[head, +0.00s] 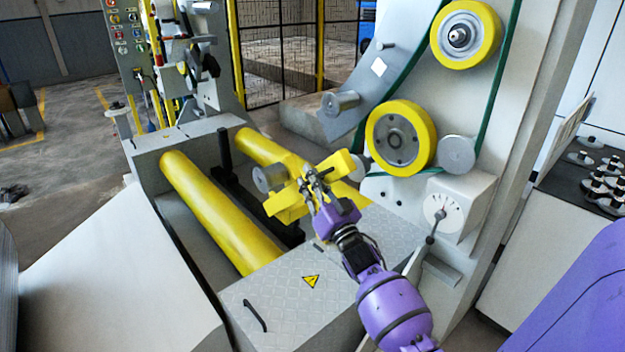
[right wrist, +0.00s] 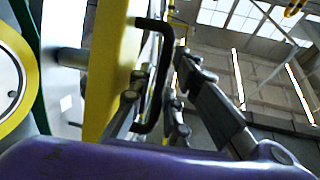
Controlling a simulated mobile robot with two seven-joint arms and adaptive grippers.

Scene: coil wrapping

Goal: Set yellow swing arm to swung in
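The yellow swing arm (head: 290,203) stands over the yellow rollers, in front of the machine's right-hand frame. In the right wrist view its yellow plate (right wrist: 112,70) is close up, with a black bent handle (right wrist: 163,35) on it. My right gripper (head: 317,178) is at the swing arm. Its fingers (right wrist: 160,92) come in on both sides of the handle and look closed on it; the exact contact is partly hidden. In the head view the gripper covers the handle. My left gripper is not in view.
Two long yellow rollers (head: 218,212) lie in the grey bed at left. A yellow wheel (head: 398,138) and a dial box with a lever (head: 437,211) are on the frame beside my right arm. A grey tread-plate cover (head: 290,300) lies below it.

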